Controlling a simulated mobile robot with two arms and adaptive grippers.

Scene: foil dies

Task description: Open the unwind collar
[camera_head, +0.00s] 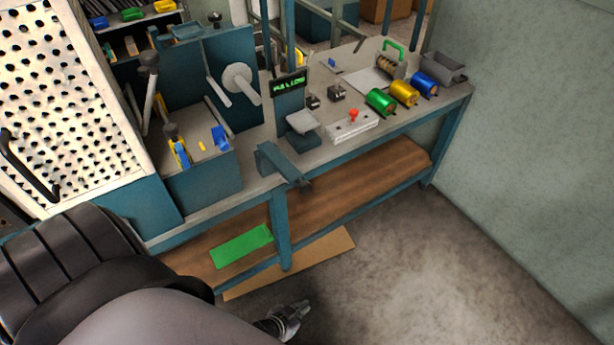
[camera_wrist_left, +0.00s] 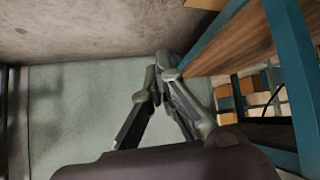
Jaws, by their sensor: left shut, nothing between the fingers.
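A teal machine (camera_head: 232,52) stands on the bench. Its upright panel carries a pale round hub (camera_head: 240,80) with a short shaft, which may be the unwind with its collar; the collar itself is too small to make out, and I cannot tell whether it is open. My left gripper (camera_head: 299,309) is low in front of the bench, over the floor and well away from the hub. In the left wrist view its fingers (camera_wrist_left: 165,68) meet at the tips with nothing between them. My right gripper is not in view.
Green (camera_head: 380,100), gold (camera_head: 404,92) and blue (camera_head: 424,83) foil rolls lie at the bench's right end. A control box (camera_head: 340,132) with a red button sits nearby. The bench leg (camera_head: 281,228) and lower shelf (camera_head: 350,187) are close to my gripper. The floor (camera_head: 430,270) at right is clear.

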